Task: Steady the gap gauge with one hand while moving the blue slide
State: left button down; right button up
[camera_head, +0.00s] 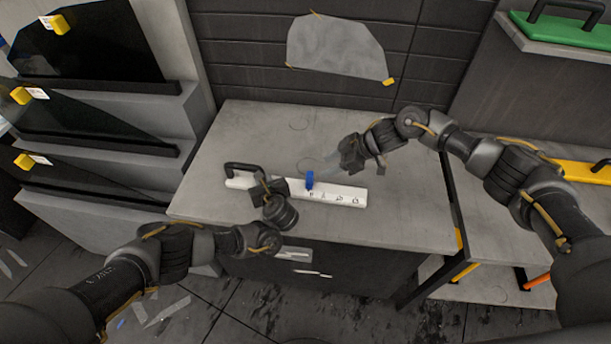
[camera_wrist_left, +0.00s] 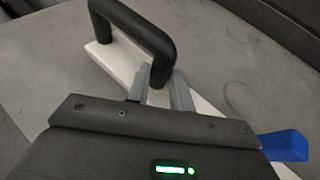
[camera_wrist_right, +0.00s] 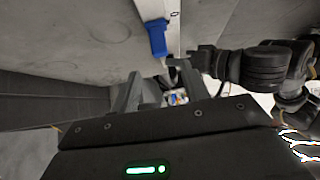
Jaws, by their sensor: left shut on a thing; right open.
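The gap gauge (camera_head: 338,194) is a long white bar lying flat on the grey bench, with dark marks on its right half. Its black handle (camera_head: 243,167) stands at the left end; it also shows in the left wrist view (camera_wrist_left: 130,28). The blue slide (camera_head: 309,180) sits upright near the bar's middle. My left gripper (camera_wrist_left: 157,82) is shut on the near leg of the handle. My right gripper (camera_wrist_right: 157,82) is open and empty, beyond and right of the slide in the head view. The slide (camera_wrist_right: 157,38) is just ahead of its fingers, apart from them.
The grey bench top (camera_head: 400,215) is otherwise mostly clear. A translucent film sheet (camera_head: 335,50) is on the wall behind. Dark panels with yellow blocks stand in racks at left. Another shelf with a green-based handled tool (camera_head: 565,32) is at right.

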aim_at(311, 173)
jog(key=x, duration=1)
jog(key=shift+w+a+f, duration=0.1)
jog(key=shift+a+f, duration=0.1)
jog(key=shift+a, duration=0.05)
jog(key=shift+c, duration=0.2)
grip_shut()
